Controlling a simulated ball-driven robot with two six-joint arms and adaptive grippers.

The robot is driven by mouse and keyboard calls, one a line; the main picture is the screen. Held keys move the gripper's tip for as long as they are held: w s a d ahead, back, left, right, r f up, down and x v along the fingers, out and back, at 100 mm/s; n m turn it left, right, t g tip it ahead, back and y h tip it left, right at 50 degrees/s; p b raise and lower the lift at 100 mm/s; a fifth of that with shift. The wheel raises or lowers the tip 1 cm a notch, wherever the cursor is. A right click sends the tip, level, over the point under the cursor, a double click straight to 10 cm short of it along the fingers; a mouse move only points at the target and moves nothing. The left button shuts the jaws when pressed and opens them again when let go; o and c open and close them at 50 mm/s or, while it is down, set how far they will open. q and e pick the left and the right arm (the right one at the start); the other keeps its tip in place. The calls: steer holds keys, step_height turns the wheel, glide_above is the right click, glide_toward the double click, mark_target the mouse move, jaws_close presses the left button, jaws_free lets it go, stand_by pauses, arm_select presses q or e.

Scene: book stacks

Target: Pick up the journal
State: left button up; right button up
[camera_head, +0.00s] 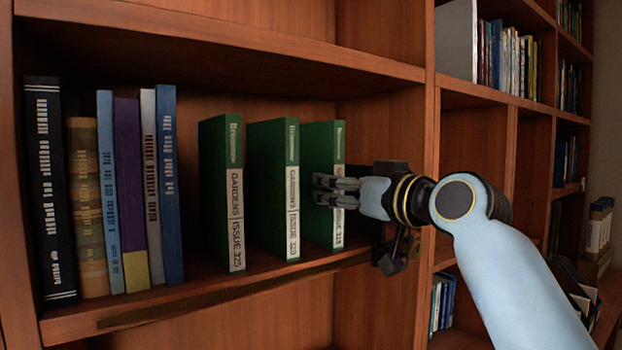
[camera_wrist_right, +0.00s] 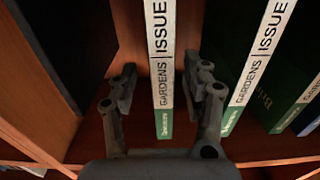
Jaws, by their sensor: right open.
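Three matching green journals with white "GARDENS ISSUE 325" spine labels stand upright and apart on the shelf: a left one (camera_head: 220,190), a middle one (camera_head: 272,188) and a right one (camera_head: 324,145). My right gripper (camera_head: 320,190) is at the spine of the right journal and hides part of its label. In the wrist view, the open fingers of my right gripper (camera_wrist_right: 161,78) lie either side of that journal's spine (camera_wrist_right: 162,50), with a gap on each side. The middle journal (camera_wrist_right: 262,58) stands to the right there. My left gripper is not in view.
Several books, including a dark one (camera_head: 50,190) and a purple one (camera_head: 130,180), stand at the shelf's left. A wooden upright (camera_head: 430,130) is close to the right journal. The shelf above (camera_head: 230,40) bounds the space over the journals.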

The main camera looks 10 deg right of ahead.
steer(key=p+x, duration=0.2)
steer(key=x, duration=0.4)
steer(key=shift+a, duration=0.15)
steer(key=shift+s+f, duration=0.1)
steer(key=shift+s, duration=0.05)
steer(key=c, duration=0.3)
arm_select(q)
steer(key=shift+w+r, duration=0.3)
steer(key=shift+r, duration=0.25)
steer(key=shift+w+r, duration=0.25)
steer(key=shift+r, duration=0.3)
arm_select(e)
jaws_close()
